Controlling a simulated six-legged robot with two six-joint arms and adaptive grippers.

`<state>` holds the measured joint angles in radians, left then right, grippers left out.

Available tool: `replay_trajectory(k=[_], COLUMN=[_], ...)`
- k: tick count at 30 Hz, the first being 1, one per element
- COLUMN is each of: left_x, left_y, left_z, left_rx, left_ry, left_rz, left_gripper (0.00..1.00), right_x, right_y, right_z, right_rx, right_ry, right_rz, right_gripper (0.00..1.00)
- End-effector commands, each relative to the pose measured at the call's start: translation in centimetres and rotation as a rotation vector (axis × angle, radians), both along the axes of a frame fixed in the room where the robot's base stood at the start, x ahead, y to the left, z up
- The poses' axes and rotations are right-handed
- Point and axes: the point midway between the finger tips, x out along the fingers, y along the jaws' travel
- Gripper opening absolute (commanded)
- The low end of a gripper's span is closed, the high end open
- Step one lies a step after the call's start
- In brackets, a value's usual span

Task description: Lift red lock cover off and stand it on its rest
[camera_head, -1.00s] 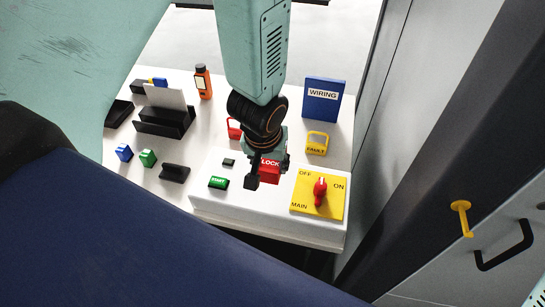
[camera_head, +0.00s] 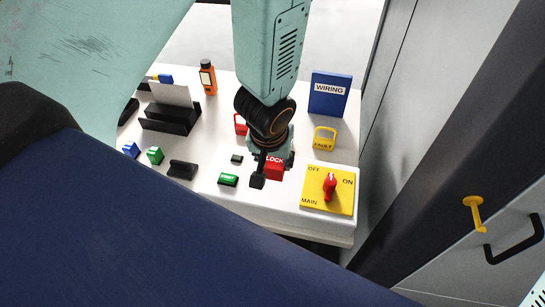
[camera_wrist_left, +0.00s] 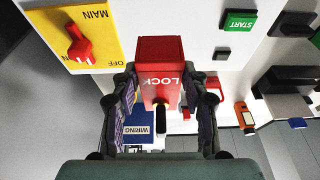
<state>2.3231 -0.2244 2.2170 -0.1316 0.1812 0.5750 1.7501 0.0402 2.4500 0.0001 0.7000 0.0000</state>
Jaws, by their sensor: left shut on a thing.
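The red lock cover marked LOCK (camera_head: 274,170) is at the panel's back edge, between the green START button (camera_head: 228,180) and the yellow main switch plate (camera_head: 315,203). My left gripper (camera_head: 267,168) comes down over it and is shut on it. In the left wrist view the fingers of the gripper (camera_wrist_left: 160,100) flank the red cover (camera_wrist_left: 158,60), and a dark peg (camera_wrist_left: 159,122) shows below it. Whether the cover touches the panel is hard to tell. A low black block (camera_head: 182,170), possibly the rest, lies left of START. My right gripper is out of view.
A red padlock (camera_head: 240,122) stands just behind my left wrist. A yellow FAULT tag (camera_head: 324,141) and blue WIRING binder (camera_head: 328,95) stand behind the panel. Green (camera_head: 155,155) and blue (camera_head: 130,150) blocks and a black holder (camera_head: 170,123) are at the left.

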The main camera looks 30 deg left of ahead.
Motion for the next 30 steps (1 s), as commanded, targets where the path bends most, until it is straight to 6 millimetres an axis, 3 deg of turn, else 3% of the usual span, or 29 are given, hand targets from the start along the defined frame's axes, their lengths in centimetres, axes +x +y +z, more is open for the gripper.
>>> replay_trajectory(k=[30], left_x=[0.0], left_y=[0.1], left_z=[-5.7], left_rx=[-0.001], left_ry=[0.0], left_rz=[-0.001], left_gripper=[0.07], right_x=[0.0], right_y=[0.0], right_z=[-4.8], right_rx=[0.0], right_ry=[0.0], right_rz=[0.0], right_gripper=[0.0])
